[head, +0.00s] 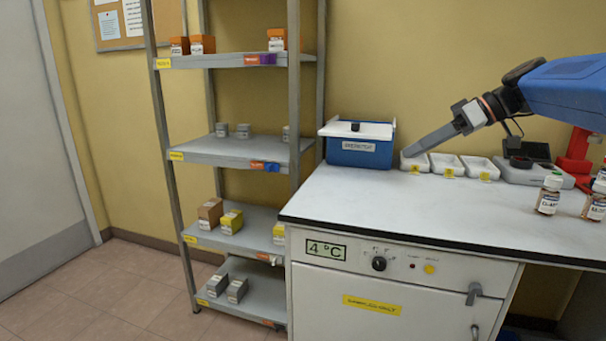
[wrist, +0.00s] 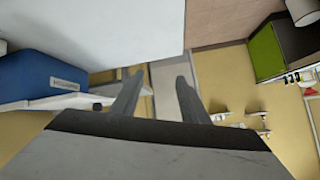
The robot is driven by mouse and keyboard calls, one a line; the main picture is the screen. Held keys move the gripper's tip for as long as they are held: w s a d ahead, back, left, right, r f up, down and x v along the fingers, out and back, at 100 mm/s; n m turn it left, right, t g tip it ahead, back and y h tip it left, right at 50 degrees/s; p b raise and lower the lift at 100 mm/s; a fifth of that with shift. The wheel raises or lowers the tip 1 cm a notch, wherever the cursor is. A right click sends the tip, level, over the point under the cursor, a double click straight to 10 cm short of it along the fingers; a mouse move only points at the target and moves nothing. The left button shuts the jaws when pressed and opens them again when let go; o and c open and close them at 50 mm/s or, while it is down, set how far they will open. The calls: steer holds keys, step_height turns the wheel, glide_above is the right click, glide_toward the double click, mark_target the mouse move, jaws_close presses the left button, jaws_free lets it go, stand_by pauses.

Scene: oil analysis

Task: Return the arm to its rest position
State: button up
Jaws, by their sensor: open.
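My blue arm (head: 565,88) reaches in from the right in the head view, above the white counter. My gripper (head: 408,153) points left and slightly down, with its tip in front of the white trays at the back of the counter. In the wrist view my gripper (wrist: 156,84) shows two grey fingers apart with nothing between them. It appears to touch nothing.
A blue cooler box (head: 360,151) with a white lid stands at the counter's back left. Small bottles (head: 549,194) stand at the right. A grey shelf rack (head: 233,149) with small boxes is left of the counter (head: 400,215). The counter's front middle is clear.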

steer(key=s+d+f+m+t+h, duration=0.1)
steer(key=s+f+m+h, duration=0.8)
steer(key=s+f, duration=2)
steer(key=shift+d+f+m+h, duration=0.2)
steer(key=shift+d+m+h, duration=0.2)
steer(key=shift+d+m, duration=0.2)
